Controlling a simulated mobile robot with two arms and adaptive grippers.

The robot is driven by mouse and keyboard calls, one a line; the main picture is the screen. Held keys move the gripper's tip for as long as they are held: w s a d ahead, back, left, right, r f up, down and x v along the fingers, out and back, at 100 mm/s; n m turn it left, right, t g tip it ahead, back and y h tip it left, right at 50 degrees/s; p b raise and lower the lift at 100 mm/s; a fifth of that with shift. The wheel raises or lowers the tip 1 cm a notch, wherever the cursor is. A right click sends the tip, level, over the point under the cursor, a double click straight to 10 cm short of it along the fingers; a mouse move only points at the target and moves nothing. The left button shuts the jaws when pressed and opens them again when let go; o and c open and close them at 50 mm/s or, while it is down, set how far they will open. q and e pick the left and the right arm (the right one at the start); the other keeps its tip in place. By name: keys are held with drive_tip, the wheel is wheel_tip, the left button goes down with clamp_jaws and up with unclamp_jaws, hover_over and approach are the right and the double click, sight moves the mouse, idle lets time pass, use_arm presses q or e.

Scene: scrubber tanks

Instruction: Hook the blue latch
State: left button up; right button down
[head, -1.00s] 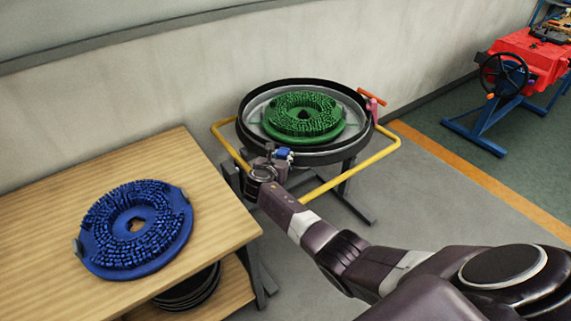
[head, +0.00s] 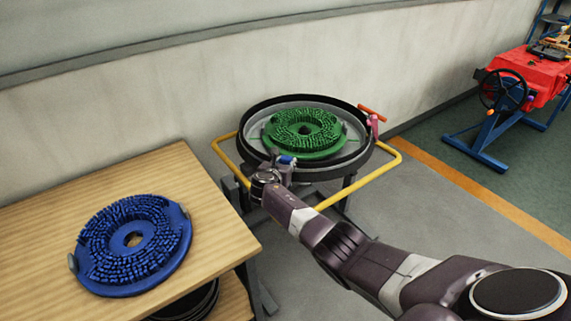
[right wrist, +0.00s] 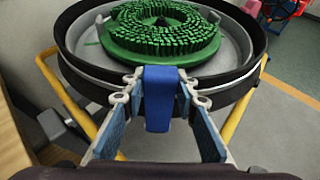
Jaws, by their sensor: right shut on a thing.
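The blue latch (right wrist: 162,95) sits upright at the near rim of the round black tank (right wrist: 82,72) in the right wrist view. My right gripper (right wrist: 160,100) is shut on it, with one finger on each side. In the head view the blue latch (head: 286,160) shows small at the front rim of the tank (head: 345,165). My right gripper (head: 275,168) reaches it from the front. Whether the latch is hooked cannot be made out. My left gripper is in no view.
A green brush disc (head: 304,134) lies inside the tank. A yellow rail (head: 370,180) runs around it, and a pink latch with an orange handle (head: 373,122) is at its right. A wooden table (head: 60,220) at left carries a blue brush disc (head: 168,262).

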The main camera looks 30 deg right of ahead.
drive_tip(key=shift+w+d+r, duration=0.25)
drive_tip(key=shift+r, duration=0.35)
drive_tip(key=c, duration=1.7)
unclamp_jaws()
drive_tip(key=shift+s, duration=0.1)
drive_tip(key=shift+o, duration=0.9)
drive_tip(key=shift+s+f, duration=0.1)
drive_tip(key=shift+s, duration=0.1)
drive_tip(key=shift+a+f, duration=0.1)
drive_tip(key=shift+f, duration=0.05)
drive_tip(key=shift+a, duration=0.3)
drive_tip(key=v, duration=1.1)
drive_tip(key=shift+s+r, duration=0.25)
drive_tip(key=shift+s, duration=0.05)
